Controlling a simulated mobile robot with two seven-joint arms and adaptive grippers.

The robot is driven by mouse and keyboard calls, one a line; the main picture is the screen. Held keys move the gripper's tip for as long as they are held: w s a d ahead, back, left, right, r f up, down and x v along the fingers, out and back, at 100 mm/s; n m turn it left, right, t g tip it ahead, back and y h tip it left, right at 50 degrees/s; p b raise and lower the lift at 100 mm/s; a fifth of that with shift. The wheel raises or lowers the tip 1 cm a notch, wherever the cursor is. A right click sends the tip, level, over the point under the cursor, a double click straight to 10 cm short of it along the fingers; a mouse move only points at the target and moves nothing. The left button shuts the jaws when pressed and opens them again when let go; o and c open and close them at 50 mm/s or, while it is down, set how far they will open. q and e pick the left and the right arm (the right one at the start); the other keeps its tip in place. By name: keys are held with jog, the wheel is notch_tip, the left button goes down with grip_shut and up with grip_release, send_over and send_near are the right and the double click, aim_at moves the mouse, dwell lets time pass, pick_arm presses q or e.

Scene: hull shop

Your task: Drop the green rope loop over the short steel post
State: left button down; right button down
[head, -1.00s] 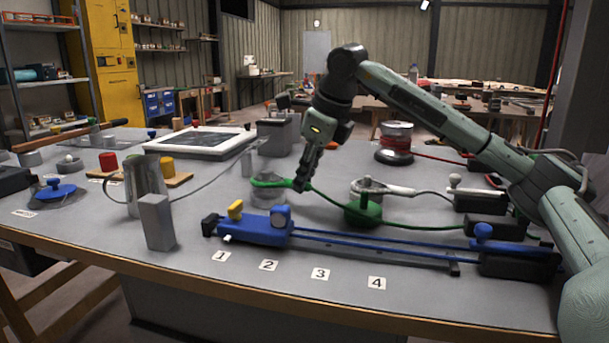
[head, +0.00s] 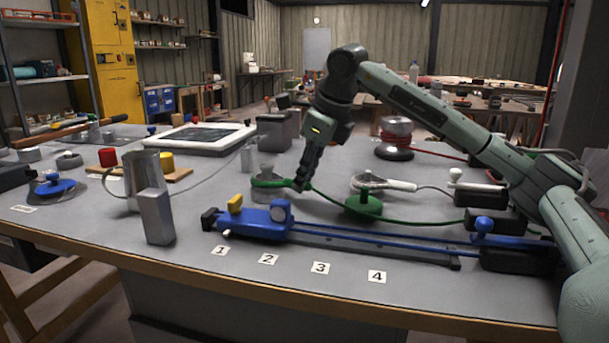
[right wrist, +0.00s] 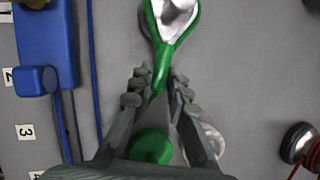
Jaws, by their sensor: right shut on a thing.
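The green rope loop (head: 285,183) is held level at the short steel post (head: 265,196). In the head view the post's grey top shows above the loop and its body below it. In the right wrist view the loop (right wrist: 150,18) passes on both sides of the shiny post top (right wrist: 176,14), so it appears to be around the post. I cannot tell whether it touches the post. My right gripper (head: 301,184) is shut on the near end of the loop, right of the post; its fingers (right wrist: 160,90) also show in the wrist view. My left gripper is out of view.
A green round piece (head: 363,207) and a white rope loop (head: 372,181) lie to the right. A blue slide tool (head: 252,228) with long rods lies in front. A metal jug (head: 146,180) and a grey block (head: 156,218) stand to the left. A red spool (head: 396,136) stands behind.

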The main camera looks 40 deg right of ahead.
jog(key=shift+f, duration=0.2)
jog(key=c, duration=1.4)
grip_release()
jog(key=shift+o, duration=0.3)
jog(key=o, duration=0.4)
jog(key=shift+c, duration=0.2)
jog(key=shift+r+p, duration=3.5)
jog(key=shift+r, duration=0.55)
